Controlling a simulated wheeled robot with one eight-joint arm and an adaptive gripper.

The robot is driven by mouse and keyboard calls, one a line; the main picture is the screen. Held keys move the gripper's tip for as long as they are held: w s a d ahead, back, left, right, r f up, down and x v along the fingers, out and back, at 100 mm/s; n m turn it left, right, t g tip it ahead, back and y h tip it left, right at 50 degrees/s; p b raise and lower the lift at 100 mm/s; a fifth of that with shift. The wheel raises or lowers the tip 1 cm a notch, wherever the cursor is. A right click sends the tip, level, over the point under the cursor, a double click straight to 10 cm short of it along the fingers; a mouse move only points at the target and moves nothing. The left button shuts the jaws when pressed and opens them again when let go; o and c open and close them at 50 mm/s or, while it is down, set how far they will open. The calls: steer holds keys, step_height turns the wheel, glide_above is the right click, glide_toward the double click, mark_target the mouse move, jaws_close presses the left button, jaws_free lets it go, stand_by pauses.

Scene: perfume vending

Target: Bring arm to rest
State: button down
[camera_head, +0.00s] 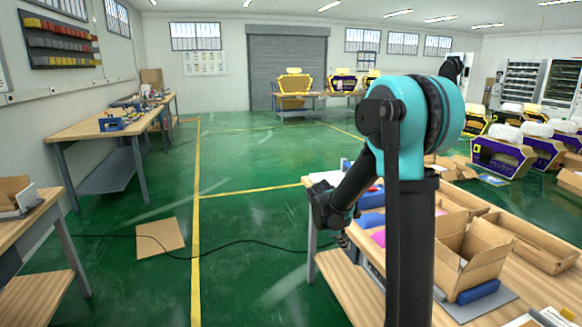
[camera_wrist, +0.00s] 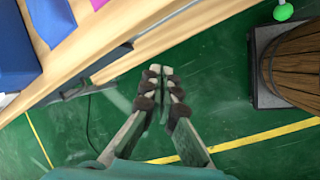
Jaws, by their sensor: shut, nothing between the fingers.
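My gripper (camera_wrist: 160,72) shows in the wrist view with its two fingers together at the tips, shut and empty. It points over the green floor, beside the edge of a wooden table. In the head view my teal and black arm (camera_head: 400,125) stands folded in front of the right-hand table, its forearm bent down to the left. The fingertips are hard to make out in the head view.
The right-hand table (camera_head: 520,270) holds open cardboard boxes (camera_head: 475,250) and blue items. A wooden barrel (camera_wrist: 295,65) stands on a dark base in the wrist view. A black cable (camera_head: 225,247) crosses the floor near flat cardboard (camera_head: 160,237).

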steer(key=s+f+m+t+y, duration=0.1)
steer(key=s+m+y, duration=0.3)
steer(key=s+m, duration=0.9)
steer(key=s+f, duration=0.1)
steer(key=s, duration=1)
steer(key=shift+s+y, duration=0.4)
steer(key=c, duration=2.3)
jaws_free()
steer(key=shift+f, duration=0.1)
